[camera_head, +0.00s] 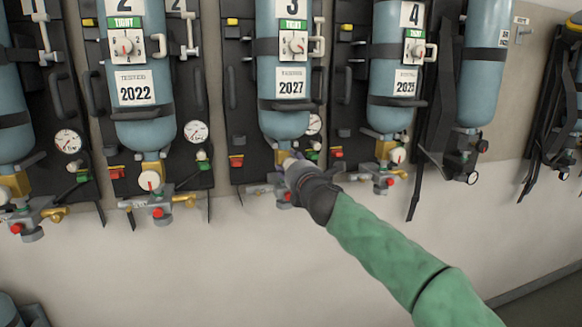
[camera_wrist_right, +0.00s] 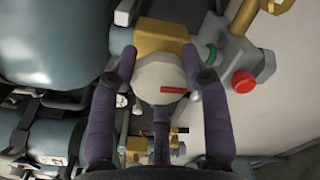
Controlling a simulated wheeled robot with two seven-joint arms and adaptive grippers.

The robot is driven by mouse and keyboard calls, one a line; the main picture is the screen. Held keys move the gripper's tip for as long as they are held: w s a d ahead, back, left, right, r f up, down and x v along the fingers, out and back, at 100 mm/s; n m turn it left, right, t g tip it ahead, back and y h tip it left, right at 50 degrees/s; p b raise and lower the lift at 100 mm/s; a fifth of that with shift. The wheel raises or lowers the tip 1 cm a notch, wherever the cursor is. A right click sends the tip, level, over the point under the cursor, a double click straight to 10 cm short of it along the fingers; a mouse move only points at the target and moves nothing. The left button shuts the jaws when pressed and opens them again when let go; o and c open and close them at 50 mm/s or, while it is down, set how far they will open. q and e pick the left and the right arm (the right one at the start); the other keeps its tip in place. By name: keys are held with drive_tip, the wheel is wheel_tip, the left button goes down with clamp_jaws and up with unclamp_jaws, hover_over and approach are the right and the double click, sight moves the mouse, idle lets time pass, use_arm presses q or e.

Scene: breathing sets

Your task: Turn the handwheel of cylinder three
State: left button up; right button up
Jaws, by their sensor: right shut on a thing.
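Cylinder three (camera_head: 284,85) is the blue bottle on the wall with a "3" plate and a "2027" label. In the right wrist view its handwheel is a pale round knob (camera_wrist_right: 152,73) with a red mark, set before a brass valve block (camera_wrist_right: 163,36). My right gripper (camera_head: 293,162) reaches in from the lower right below cylinder three and hides the handwheel in the head view. In the right wrist view its two purple fingers (camera_wrist_right: 160,70) are shut on the handwheel, one on each side. My left gripper is not in view.
Cylinder two (camera_head: 140,55) hangs to the left and cylinder four (camera_head: 393,60) to the right, each with gauges and valves. A red button (camera_wrist_right: 242,82) and grey valve body are close beside the right fingers. The wall below (camera_head: 200,260) is bare.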

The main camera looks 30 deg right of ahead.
drive_tip(key=shift+s+d+r, duration=0.2)
drive_tip(key=shift+r, duration=0.4)
drive_tip(key=o, duration=1)
drive_tip(key=shift+c, duration=0.2)
drive_tip(key=shift+o, duration=1)
drive_tip(key=shift+f, duration=0.25)
drive_tip(key=shift+w+a+f, duration=0.1)
drive_tip(key=shift+w, duration=0.05)
drive_tip(key=v, duration=1.2)
